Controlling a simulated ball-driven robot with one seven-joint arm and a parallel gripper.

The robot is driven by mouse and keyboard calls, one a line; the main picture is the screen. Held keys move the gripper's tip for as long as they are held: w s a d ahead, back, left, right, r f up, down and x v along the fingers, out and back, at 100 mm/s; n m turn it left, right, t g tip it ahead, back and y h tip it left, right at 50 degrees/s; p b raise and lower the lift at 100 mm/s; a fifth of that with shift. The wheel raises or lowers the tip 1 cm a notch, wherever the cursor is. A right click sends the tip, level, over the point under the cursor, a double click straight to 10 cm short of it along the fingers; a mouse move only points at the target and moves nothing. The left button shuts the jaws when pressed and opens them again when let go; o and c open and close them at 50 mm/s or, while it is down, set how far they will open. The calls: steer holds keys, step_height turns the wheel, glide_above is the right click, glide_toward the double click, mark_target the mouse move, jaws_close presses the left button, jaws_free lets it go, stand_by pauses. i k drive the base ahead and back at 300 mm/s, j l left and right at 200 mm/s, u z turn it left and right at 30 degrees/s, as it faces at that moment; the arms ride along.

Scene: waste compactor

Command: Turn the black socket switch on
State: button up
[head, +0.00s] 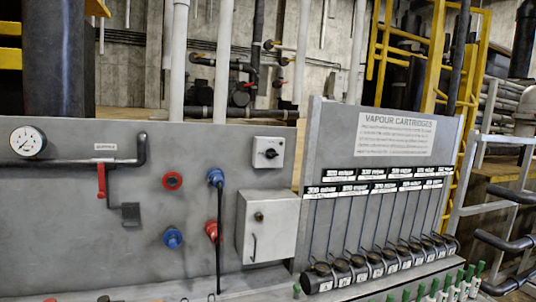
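A light grey switch box (268,147) is fixed to the upper right of the grey panel. It has a round black rotary knob (270,153); the position of its pointer is too small to read. A small dark square fitting (131,214) sits lower left on the same panel. I cannot tell which of these is the black socket switch. Blue sockets (172,238) and red sockets (172,181) sit between them. A black cable (219,240) hangs from the upper blue connector (216,177). My gripper is not visible.
A grey cabinet (268,226) is below the switch box. At left are a pressure gauge (28,141) and a red-handled valve (101,180). At right stands a vapour cartridges board (394,133) with a row of black canisters (360,269). Green-topped items line the front right.

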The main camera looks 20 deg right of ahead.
mark_target(270, 153)
steer(key=i+l, duration=2.1)
steer(key=i, duration=0.15)
